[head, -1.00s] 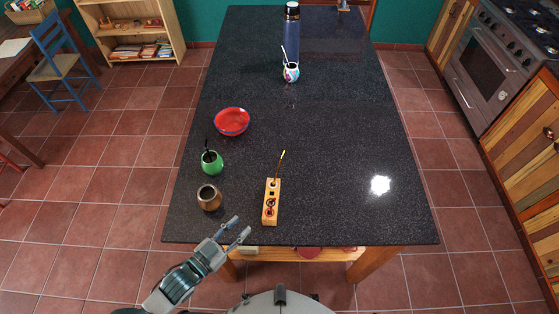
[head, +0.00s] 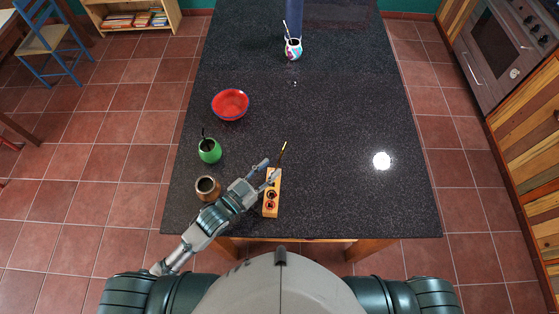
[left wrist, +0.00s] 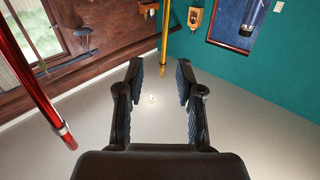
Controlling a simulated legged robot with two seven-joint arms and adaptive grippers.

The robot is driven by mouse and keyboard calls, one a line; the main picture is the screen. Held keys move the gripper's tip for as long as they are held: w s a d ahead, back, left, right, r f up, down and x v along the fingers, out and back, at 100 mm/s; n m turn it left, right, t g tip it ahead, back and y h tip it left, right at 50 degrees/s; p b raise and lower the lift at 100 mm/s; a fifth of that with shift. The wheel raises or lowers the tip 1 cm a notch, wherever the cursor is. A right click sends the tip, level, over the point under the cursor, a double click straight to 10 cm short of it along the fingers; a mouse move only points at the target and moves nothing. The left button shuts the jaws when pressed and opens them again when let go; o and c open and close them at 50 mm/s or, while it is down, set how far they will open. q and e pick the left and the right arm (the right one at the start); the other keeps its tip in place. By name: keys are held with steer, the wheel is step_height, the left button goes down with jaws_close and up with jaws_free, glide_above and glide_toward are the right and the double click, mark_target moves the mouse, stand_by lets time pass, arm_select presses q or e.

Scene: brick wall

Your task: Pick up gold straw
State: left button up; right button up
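The gold straw (head: 283,151) stands tilted in the far end of a wooden holder (head: 272,206) on the dark table. My left gripper (head: 267,170) is beside the holder's far left part, close to the straw's lower part, open. In the left wrist view the gold straw (left wrist: 165,30) runs down from the top edge, beyond and between the two spread fingertips (left wrist: 160,82); nothing is between the finger pads. The straw's lower end is hidden in the head view. My right gripper is not in view.
A brown cup (head: 207,188) stands close left of my left forearm, with a green cup (head: 209,151) and red bowl (head: 230,104) farther back. A painted cup (head: 293,49) is far off. A red shiny tube (left wrist: 38,75) shows at left in the wrist view. The table's right side is clear.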

mark_target(280, 158)
arm_select(q)
steer(key=x, duration=0.3)
steer(key=p+x, duration=0.1)
steer(key=x, duration=0.1)
steer(key=shift+w+a, duration=0.15)
steer(key=shift+w, duration=0.25)
steer(key=shift+w+d+f, duration=0.1)
steer(key=shift+w+d, duration=0.05)
steer(key=shift+d, duration=0.3)
steer(key=c, duration=0.7)
steer(key=shift+a, duration=0.25)
